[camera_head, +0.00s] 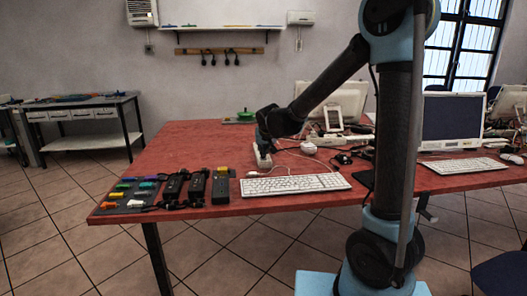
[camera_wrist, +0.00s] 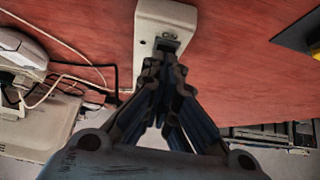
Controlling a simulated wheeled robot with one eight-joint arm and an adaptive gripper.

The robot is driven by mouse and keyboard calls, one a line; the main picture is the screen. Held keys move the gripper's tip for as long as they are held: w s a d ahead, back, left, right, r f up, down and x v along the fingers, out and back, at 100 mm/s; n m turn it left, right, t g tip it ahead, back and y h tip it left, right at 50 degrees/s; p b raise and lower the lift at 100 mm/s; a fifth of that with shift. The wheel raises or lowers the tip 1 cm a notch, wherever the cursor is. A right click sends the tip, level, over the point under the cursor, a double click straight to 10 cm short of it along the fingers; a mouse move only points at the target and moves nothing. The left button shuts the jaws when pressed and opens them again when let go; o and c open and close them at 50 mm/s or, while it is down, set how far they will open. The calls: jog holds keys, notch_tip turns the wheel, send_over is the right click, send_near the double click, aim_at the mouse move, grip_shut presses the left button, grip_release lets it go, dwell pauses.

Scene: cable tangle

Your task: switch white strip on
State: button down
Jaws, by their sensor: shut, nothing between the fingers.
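Black power strips (camera_head: 196,187) and a dark mat (camera_head: 128,196) with coloured plugs lie at the table's left front. A white keyboard (camera_head: 294,184) lies in front of the strip. White cables and a mouse (camera_wrist: 22,45) lie to the left in the wrist view.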

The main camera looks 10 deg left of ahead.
jog(key=shift+s+f, duration=0.1)
dwell(0.3)
jog(key=shift+w+a+r, duration=0.1)
jog(key=shift+w+r, duration=0.1)
jog(key=shift+w, duration=0.15)
jog(key=shift+w+a+f, duration=0.1)
jog(key=shift+w+a, duration=0.05)
jog(key=shift+w, duration=0.35)
jog(key=shift+r, duration=0.35)
jog(key=r, duration=0.3)
jog(key=shift+w+r, duration=0.2)
jog(key=shift+w, duration=0.15)
jog(key=v, duration=0.9)
jog(key=shift+r, duration=0.45)
